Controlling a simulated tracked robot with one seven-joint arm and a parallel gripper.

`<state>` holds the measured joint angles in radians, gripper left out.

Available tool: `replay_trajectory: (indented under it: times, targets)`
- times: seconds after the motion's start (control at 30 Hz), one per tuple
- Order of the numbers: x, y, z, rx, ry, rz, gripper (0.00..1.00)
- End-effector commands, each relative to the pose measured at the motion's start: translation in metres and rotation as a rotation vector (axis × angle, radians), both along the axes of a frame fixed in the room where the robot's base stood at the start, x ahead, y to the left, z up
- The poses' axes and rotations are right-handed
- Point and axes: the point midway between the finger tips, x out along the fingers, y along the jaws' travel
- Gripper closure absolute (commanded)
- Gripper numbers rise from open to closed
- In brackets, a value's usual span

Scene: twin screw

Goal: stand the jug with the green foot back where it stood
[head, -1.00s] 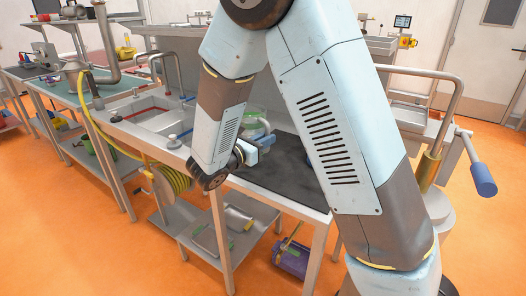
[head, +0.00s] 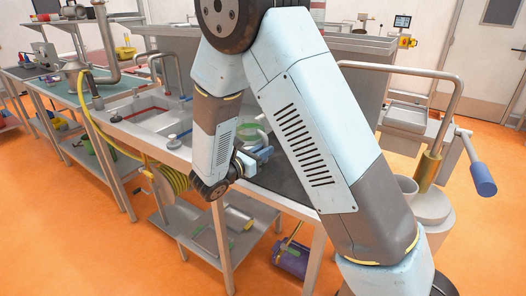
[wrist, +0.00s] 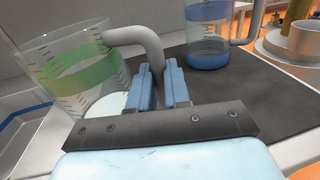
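The clear jug with green markings (wrist: 80,72) fills the left of the wrist view, with a wide green band and a pale surface low inside it. Its foot is hidden behind my gripper. Its grey handle (wrist: 140,42) runs down between the two blue fingers of my gripper (wrist: 161,88), which are shut on it. In the head view the jug (head: 246,132) shows partly behind my gripper (head: 264,154), at the left end of the dark mat. Whether its foot touches the surface cannot be told.
A second clear jug with a blue foot (wrist: 207,58) stands upright on the dark mat (wrist: 235,98), further back and right. A sink (head: 150,115) lies left of the mat. The mat between the jugs is clear. A metal pot (wrist: 292,42) stands at the far right.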

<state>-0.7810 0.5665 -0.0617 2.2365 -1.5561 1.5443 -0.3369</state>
Motion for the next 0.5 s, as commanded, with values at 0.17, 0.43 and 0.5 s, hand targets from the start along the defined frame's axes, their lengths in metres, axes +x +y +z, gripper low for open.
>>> replay_trajectory:
  times: [0.17,0.43,0.5]
  targets:
    - [-0.0001,0.0004,0.0004,0.000,0.000,0.001,0.66]
    - [-0.0004,0.0007,0.0005,0.000,0.000,0.002,0.58]
    - [-0.0004,0.0007,0.0014,0.001,-0.001,0.002,0.58]
